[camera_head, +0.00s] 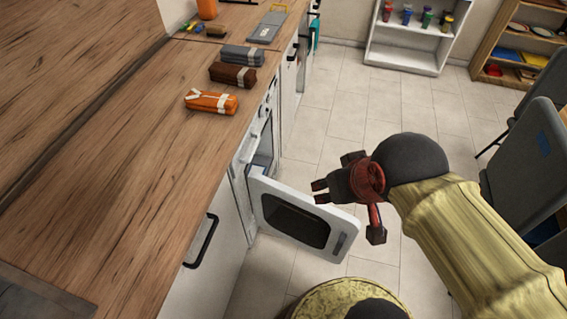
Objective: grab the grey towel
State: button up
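A grey rolled towel (242,55) with a lighter band lies on the wooden counter. It is the farthest of three rolled bundles in a row. My gripper (320,192) is in the air to the right of the counter, over the open appliance door. Its two dark fingertips point left with a small gap between them, and nothing shows in the gap. It is well apart from the towel, to the right of it and nearer to me.
A brown bundle (232,76) and an orange bundle (211,102) lie nearer on the counter (120,170). The white appliance door (260,200) hangs open below my gripper. Grey chairs (528,150) stand at right. Tiled floor (340,105) is clear beyond the door.

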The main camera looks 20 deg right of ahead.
aim_at(232, 54)
jog(key=i+l+u, duration=0.1)
jog(key=l, duration=0.4)
jog(key=i+l+u, duration=0.1)
jog(key=l, duration=0.4)
jog(key=l+u, duration=0.1)
jog(key=l, duration=0.4)
jog(key=i+l+u, duration=0.2)
jog(key=i+l, duration=0.25)
jog(key=i+l+u, duration=0.15)
jog(key=i+l, duration=0.3)
jog(key=i+l+u, duration=0.2)
jog(key=i+l, duration=0.15)
jog(key=l, duration=0.25)
jog(key=i+j, duration=0.15)
jog(key=i, duration=0.1)
